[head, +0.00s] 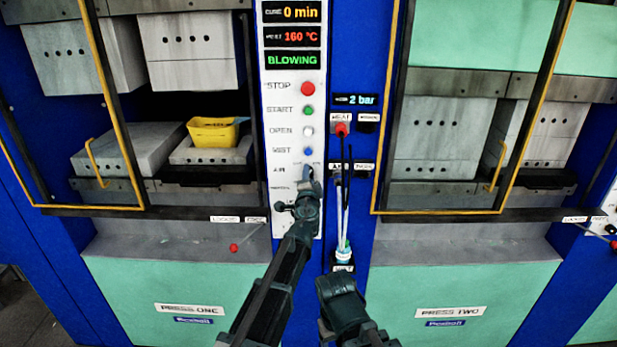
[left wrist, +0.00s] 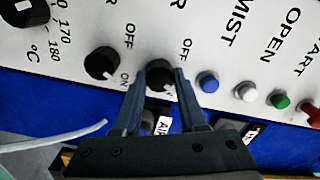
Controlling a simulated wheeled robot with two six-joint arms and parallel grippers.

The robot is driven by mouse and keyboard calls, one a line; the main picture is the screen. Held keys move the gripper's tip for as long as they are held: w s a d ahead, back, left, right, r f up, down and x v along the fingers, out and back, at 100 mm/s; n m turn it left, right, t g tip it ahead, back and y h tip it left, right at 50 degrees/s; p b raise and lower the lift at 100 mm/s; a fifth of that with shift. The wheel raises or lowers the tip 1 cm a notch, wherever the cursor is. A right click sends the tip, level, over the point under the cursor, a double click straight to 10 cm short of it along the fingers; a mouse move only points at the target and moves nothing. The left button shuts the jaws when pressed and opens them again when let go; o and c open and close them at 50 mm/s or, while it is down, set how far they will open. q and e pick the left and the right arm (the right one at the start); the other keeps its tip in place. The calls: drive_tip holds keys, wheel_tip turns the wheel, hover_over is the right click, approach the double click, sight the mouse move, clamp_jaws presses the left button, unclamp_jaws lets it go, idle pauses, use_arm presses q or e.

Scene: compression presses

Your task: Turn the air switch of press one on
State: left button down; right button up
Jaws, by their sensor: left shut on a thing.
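The control panel of press one (head: 283,150) stands upright in the middle of the head view. Its air switch is a black round knob (left wrist: 160,76) beside the blue mist button (left wrist: 208,82) in the left wrist view. OFF is printed above it and a partly covered ON below. My left gripper (head: 309,178) is at this knob, its two fingers (left wrist: 160,85) shut on its sides. The fingers hide part of the knob, so its exact angle is hard to tell. My right gripper (head: 340,290) hangs low, away from the panel; its fingertips are not clear.
A second black knob (left wrist: 102,63) sits close by in the left wrist view. The stop button (head: 308,88) and start button (head: 308,110) are higher up. The display (head: 292,60) reads BLOWING. A yellow container (head: 212,132) sits inside press one.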

use_arm(q)
drive_tip(key=shift+m, duration=0.5)
drive_tip(key=shift+c, duration=2.3)
unclamp_jaws()
drive_tip(key=shift+s, duration=0.2)
drive_tip(key=s, duration=1.3)
drive_tip(key=shift+s+d, duration=0.15)
drive_tip(key=shift+s, duration=0.1)
